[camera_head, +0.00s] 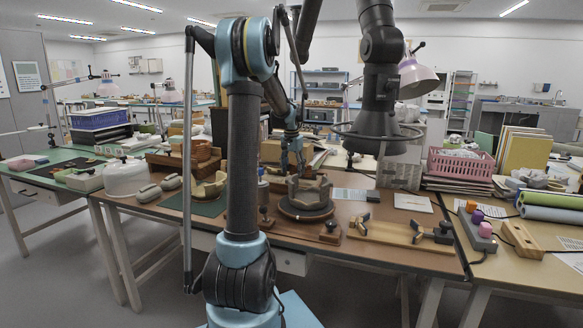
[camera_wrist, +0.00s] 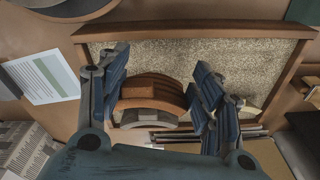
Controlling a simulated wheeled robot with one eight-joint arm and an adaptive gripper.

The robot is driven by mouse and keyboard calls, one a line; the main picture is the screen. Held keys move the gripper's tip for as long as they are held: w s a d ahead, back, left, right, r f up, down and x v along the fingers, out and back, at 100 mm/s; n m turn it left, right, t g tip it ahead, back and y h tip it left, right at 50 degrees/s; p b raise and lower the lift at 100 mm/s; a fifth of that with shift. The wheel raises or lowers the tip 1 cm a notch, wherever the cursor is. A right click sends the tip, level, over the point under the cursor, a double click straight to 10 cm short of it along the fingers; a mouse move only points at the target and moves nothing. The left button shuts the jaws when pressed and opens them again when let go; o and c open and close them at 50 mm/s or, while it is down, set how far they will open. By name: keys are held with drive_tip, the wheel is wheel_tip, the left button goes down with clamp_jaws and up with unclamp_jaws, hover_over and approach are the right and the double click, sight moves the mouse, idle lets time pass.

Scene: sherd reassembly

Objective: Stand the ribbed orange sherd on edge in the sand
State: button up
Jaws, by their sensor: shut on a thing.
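The orange sherd (camera_wrist: 152,90) sits between the fingers of my gripper (camera_wrist: 161,75) in the wrist view. It is curved, with banded orange-brown faces and a greyish part at its near end. My gripper is shut on it. Behind and around it is the sand (camera_wrist: 215,58), pale and speckled, in a tray with a wooden rim (camera_wrist: 190,27). The sherd is over the near part of the sand; I cannot tell whether it touches it. In the head view my gripper (camera_head: 293,166) is small behind the turntable, and the sherd cannot be made out there.
A printed sheet (camera_wrist: 45,75) lies left of the tray in the wrist view.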

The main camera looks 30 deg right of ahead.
drive_tip(key=shift+f, duration=2.15)
drive_tip(key=shift+o, duration=0.4)
drive_tip(key=shift+s+f, duration=0.1)
drive_tip(key=shift+f, duration=0.35)
drive_tip(key=shift+w+a+f, duration=0.1)
drive_tip(key=shift+w+f, duration=0.1)
drive_tip(key=shift+w, duration=0.05)
drive_tip(key=c, duration=0.4)
drive_tip(key=shift+s+r, duration=0.1)
drive_tip(key=shift+s, duration=0.05)
drive_tip(key=shift+c, duration=1)
drive_tip(key=o, duration=1.3)
drive_tip(key=shift+d, duration=0.2)
drive_tip(key=shift+a, duration=0.1)
wheel_tip(320, 180, up, 12)
drive_tip(key=s+a, duration=0.1)
